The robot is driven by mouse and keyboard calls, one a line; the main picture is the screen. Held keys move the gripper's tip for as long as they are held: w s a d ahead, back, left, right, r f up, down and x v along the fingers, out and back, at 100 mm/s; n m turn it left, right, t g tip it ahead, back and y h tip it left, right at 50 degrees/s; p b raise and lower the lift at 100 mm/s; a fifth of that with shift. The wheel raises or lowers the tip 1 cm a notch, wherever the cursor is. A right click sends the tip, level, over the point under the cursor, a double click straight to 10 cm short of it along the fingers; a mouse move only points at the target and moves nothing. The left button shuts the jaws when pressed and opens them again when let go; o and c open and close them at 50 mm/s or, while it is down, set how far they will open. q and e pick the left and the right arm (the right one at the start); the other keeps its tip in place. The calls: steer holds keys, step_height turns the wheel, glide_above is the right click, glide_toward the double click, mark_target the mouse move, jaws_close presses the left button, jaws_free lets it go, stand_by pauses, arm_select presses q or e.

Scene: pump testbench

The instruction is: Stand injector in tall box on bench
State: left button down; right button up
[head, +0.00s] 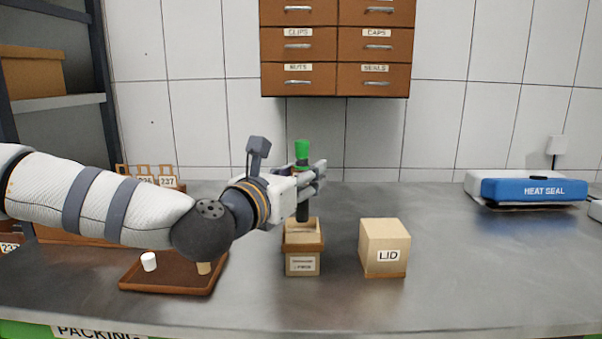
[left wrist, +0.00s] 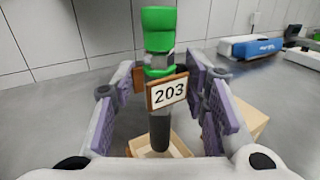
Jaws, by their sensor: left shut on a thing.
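The injector (head: 302,149) has a green cap and a dark lower body, and stands upright in my left gripper (head: 312,180). In the left wrist view the injector (left wrist: 159,78) carries a tag (left wrist: 168,92) reading 203, and the gripper (left wrist: 166,100) is shut on it. The tall box (head: 303,265) is open-topped cardboard on the bench. The injector's dark lower end is at or just above the box opening; I cannot tell whether it is inside. The box rim (left wrist: 180,149) shows below the injector in the left wrist view. My right gripper is not in view.
A brown tray (head: 170,284) with small pieces lies at the left, below my left arm. A blue heat sealer (head: 535,190) is at the far right. The bench between lid and sealer is clear.

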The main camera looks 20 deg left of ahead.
mark_target(301, 221)
arm_select(q)
steer(key=shift+f, duration=0.25)
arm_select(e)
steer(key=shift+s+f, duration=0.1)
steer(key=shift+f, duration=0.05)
arm_select(q)
steer(key=shift+f+b, duration=0.45)
steer(key=shift+f, duration=0.35)
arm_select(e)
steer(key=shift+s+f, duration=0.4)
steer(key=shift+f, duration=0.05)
arm_select(q)
steer(key=shift+f, duration=0.1)
steer(key=shift+f+b, duration=0.35)
steer(key=shift+f, duration=0.2)
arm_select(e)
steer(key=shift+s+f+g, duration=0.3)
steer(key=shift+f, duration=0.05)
arm_select(q)
steer(key=shift+f+b, duration=0.35)
steer(key=shift+f, duration=0.25)
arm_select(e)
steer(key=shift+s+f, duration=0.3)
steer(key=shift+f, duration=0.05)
arm_select(q)
steer(key=shift+f, duration=0.1)
steer(key=shift+f, duration=0.35)
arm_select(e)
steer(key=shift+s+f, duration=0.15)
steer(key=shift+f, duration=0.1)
